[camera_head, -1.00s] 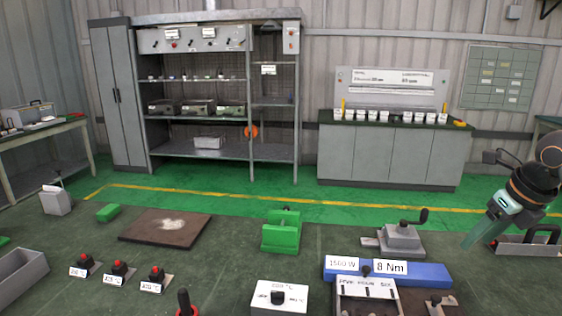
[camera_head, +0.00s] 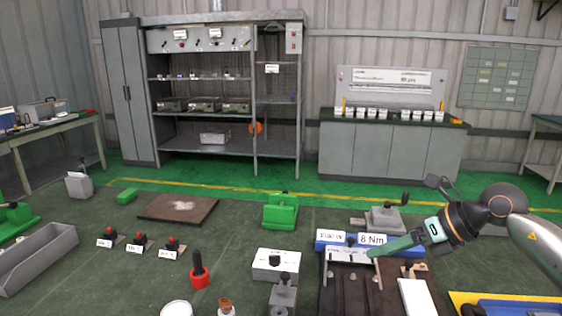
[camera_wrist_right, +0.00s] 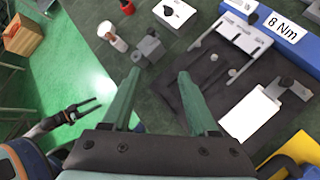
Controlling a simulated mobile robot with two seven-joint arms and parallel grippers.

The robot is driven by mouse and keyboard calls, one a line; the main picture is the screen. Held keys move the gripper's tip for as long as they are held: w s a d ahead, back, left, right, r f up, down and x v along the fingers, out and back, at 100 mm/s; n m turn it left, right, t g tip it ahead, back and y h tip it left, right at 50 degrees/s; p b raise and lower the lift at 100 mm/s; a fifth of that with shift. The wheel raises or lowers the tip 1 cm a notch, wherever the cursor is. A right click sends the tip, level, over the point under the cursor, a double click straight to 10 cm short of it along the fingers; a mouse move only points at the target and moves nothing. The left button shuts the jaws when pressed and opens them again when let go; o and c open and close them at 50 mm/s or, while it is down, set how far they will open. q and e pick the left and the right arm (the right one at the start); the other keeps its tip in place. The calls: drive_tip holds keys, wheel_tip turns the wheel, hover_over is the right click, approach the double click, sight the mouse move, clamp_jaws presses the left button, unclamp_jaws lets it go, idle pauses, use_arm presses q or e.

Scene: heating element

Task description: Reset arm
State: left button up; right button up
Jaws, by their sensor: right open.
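My right gripper (camera_head: 372,251) reaches in from the right in the head view, above the front right of the green work surface. In the right wrist view its two green fingers (camera_wrist_right: 157,88) are spread apart with nothing between them. Below them are a dark mat (camera_wrist_right: 215,80) with small metal parts, a grey block fixture (camera_wrist_right: 149,50) and a white plate (camera_wrist_right: 258,115). A dark arm end (camera_wrist_right: 75,112), which looks like my left gripper, shows at the left of the wrist view.
A blue bar labelled 8 Nm (camera_head: 410,249) lies beside the right gripper. A green fixture (camera_head: 281,211), a brown plate (camera_head: 178,208), a white box (camera_head: 275,262) and a red-based handle (camera_head: 199,275) stand on the surface. A grey tray (camera_head: 40,258) is at left.

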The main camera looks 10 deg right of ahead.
drive_tip(key=s+a+r+m+t+y, duration=0.1)
drive_tip(key=a+r+m+t+y, duration=0.2)
drive_tip(key=a+y, duration=0.3)
drive_tip(key=s+a+r+m+t+y, duration=0.1)
drive_tip(key=a+r+m+t+y, duration=0.25)
drive_tip(key=a, duration=0.55)
drive_tip(key=s+d+f+m+t+h, duration=0.2)
drive_tip(key=d+f+m+h, duration=0.55)
drive_tip(key=m, duration=0.55)
drive_tip(key=s+d+f+m+t+h, duration=0.15)
drive_tip(key=d+f+m+h, duration=0.25)
drive_tip(key=f+m+h, duration=0.7)
drive_tip(key=s+a+f+m+g+y, duration=0.1)
drive_tip(key=s+f+m+g, duration=0.3)
drive_tip(key=s+f+g, duration=0.5)
drive_tip(key=s+a+f+m+g+y, duration=0.1)
drive_tip(key=s+a+f+m+g, duration=0.15)
drive_tip(key=s+f, duration=0.75)
drive_tip(key=a+f+t+y, duration=0.2)
drive_tip(key=a+f+t, duration=0.1)
drive_tip(key=f, duration=0.4)
drive_tip(key=shift+a+m+t+p, duration=0.3)
drive_tip(key=shift+a+m+t, duration=0.1)
drive_tip(key=shift+t, duration=0.45)
